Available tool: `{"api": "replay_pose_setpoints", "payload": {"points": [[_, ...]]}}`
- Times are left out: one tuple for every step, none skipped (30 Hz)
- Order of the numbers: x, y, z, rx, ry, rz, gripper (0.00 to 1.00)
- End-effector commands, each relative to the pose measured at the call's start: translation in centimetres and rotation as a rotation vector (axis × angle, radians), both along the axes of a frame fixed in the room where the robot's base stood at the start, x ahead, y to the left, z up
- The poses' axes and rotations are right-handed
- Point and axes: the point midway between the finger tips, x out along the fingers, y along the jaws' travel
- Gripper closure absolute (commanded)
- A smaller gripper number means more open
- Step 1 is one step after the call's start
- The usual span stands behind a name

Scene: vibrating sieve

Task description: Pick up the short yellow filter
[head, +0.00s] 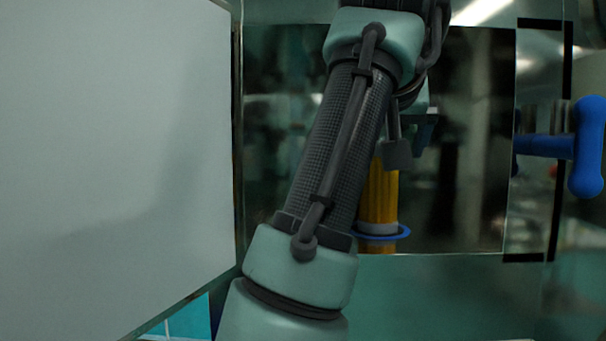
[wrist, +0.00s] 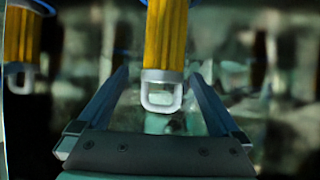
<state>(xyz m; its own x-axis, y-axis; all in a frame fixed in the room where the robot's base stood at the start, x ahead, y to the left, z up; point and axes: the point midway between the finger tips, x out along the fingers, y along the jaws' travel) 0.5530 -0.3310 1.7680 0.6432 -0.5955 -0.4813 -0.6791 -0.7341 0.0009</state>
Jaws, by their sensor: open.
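A yellow ribbed filter (head: 380,195) stands upright in the head view, partly hidden behind my arm, with a grey band and a blue ring (head: 384,232) near its lower end. In the wrist view a yellow filter (wrist: 165,38) with a metal loop handle (wrist: 162,94) comes in from the top. Its handle end lies between the fingers of my open gripper (wrist: 158,76) in the picture; I see no contact. A second yellow shape with a loop (wrist: 20,38) shows at the far left; whether it is another filter or a reflection, I cannot tell. Which is short is unclear.
A large pale panel (head: 110,150) fills the left of the head view. A glass panel with a blue handle (head: 588,148) stands at the right. A green ledge (head: 450,290) runs below the opening. The dark space right of the filter looks clear.

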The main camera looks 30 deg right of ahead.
Motion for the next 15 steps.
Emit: {"api": "replay_pose_setpoints", "payload": {"points": [[0.2,-0.1,-0.1,0.001,0.001,0.000,0.00],[0.3,-0.2,-0.1,0.001,0.001,0.000,0.00],[0.5,-0.3,-0.2,0.000,0.001,0.000,0.00],[0.7,-0.4,-0.3,0.000,0.001,0.001,0.00],[1.0,-0.5,-0.5,0.002,0.002,0.001,0.00],[1.3,-0.7,-0.7,0.002,0.002,0.001,0.00],[1.6,-0.9,-0.9,0.002,0.002,0.001,0.00],[1.9,-1.0,-1.1,0.001,0.003,0.002,0.00],[2.2,-1.3,-1.4,0.001,0.002,0.000,0.00],[2.4,-1.4,-1.6,0.002,0.004,0.000,0.00],[2.7,-1.7,-1.8,0.001,0.003,0.000,0.00],[3.0,-2.0,-2.1,0.001,0.003,0.000,0.00],[3.2,-2.2,-2.3,0.000,0.002,0.000,0.00],[3.3,-2.3,-2.5,0.001,0.002,-0.001,0.00],[3.5,-2.5,-2.7,0.001,0.001,0.000,0.00]]}}
